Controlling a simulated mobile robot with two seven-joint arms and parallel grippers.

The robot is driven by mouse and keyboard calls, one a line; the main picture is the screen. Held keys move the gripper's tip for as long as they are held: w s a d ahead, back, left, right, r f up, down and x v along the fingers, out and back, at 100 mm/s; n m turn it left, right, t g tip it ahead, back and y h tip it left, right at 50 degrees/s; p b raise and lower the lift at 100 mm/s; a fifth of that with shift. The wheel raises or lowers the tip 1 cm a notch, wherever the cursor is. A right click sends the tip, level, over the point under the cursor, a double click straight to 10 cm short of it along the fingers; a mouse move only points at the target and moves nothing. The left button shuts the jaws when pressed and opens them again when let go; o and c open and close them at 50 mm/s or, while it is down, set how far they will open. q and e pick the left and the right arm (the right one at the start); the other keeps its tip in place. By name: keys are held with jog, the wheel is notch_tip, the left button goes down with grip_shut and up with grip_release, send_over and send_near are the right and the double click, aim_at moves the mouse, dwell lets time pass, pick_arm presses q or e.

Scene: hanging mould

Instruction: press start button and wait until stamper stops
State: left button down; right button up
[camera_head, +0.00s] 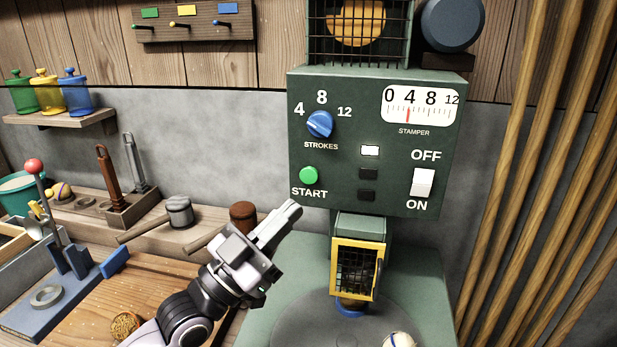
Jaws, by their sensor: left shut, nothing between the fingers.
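The green start button (308,175) sits on the lower left of the dark green stamper panel (345,95), above the word START. The blue strokes knob (320,124) is above it, among the marks 4, 8 and 12. The stamper gauge (420,107) has its red needle near 4. The white power switch (423,182) sits between OFF and ON. Below, the stamper has a yellow-framed cage (356,270) over a round grey plate. My right gripper is not in view.
A white ball with a blue band (398,341) lies on the plate's front. Wooden poles (540,150) stand at the right. Two mallets (179,211) (242,213) and a tool rack (135,207) are on the bench behind my arm. Coloured jars (45,92) stand on a shelf.

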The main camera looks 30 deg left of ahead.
aim_at(309, 176)
pick_arm(q)
jog(key=w+a+b, duration=0.2)
jog(key=w, duration=0.5)
jog(key=shift+w+b, duration=0.3)
jog(key=shift+w, duration=0.05)
jog(key=shift+w, duration=0.15)
dwell(1.6)
jog(key=shift+w+a, duration=0.1)
jog(key=shift+w, duration=0.2)
